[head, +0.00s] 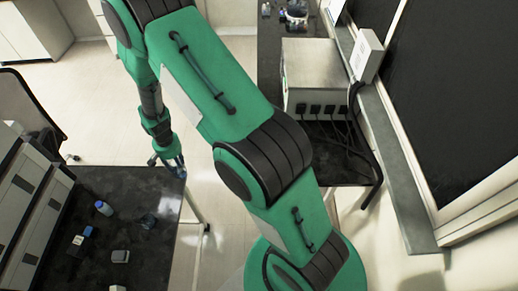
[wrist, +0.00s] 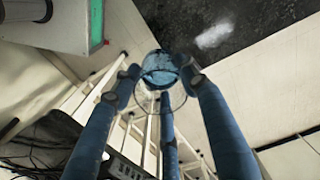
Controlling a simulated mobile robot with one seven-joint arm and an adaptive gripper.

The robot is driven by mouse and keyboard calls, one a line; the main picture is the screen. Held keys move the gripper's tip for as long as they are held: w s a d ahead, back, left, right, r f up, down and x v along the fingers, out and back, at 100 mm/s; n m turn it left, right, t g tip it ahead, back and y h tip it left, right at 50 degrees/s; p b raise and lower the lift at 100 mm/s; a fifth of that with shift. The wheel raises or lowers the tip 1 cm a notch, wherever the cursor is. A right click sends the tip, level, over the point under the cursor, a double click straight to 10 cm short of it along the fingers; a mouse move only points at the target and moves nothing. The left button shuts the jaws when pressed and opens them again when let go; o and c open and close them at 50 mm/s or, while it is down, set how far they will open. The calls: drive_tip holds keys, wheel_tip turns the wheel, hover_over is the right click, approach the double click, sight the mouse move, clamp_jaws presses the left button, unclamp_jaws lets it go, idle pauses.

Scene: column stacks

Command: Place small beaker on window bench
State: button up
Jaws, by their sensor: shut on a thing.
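A small clear beaker (wrist: 161,72) with a bluish round end shows in the wrist view. My gripper (wrist: 160,80) has its blue fingers closed around it. In the head view my gripper (head: 168,163) hangs beside the far edge of the dark table at lower left, near its right corner; the beaker is too small to make out there. The window bench (head: 335,150) is the dark surface along the window at right. My arm partly hides the space in front of it.
A pale instrument box (head: 316,70) with cables stands on the window bench. Small items stand at its far end (head: 292,18). The dark table (head: 160,185) carries a bottle (head: 103,208), small containers and grey units (head: 30,190). A chair (head: 30,105) stands at left.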

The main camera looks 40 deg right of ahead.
drive_tip(key=s+d+m, duration=0.3)
drive_tip(key=s+d, duration=1.1)
drive_tip(key=d, duration=0.4)
drive_tip(key=s+d+m, duration=0.1)
drive_tip(key=s+d, duration=0.1)
drive_tip(key=s, duration=0.4)
drive_tip(key=s+d+m+p, duration=0.1)
drive_tip(key=s+d, duration=0.2)
drive_tip(key=s, duration=0.3)
drive_tip(key=s+d+m, duration=0.1)
drive_tip(key=s+d, duration=0.2)
drive_tip(key=s, duration=0.3)
drive_tip(key=shift+s+d+m, duration=0.25)
drive_tip(key=shift+s+m, duration=0.05)
drive_tip(key=shift+s, duration=0.05)
drive_tip(key=shift+w, duration=0.1)
drive_tip(key=w+d, duration=0.3)
drive_tip(key=w, duration=0.1)
drive_tip(key=w+d+f, duration=0.1)
drive_tip(key=w+d, duration=0.2)
drive_tip(key=w, duration=0.1)
drive_tip(key=w+d, duration=0.3)
drive_tip(key=w, duration=0.1)
drive_tip(key=shift+w+d+f, duration=0.2)
drive_tip(key=shift+w+d, duration=0.1)
drive_tip(key=shift+w, duration=0.05)
drive_tip(key=shift+f, duration=0.15)
drive_tip(key=shift+f, duration=1.6)
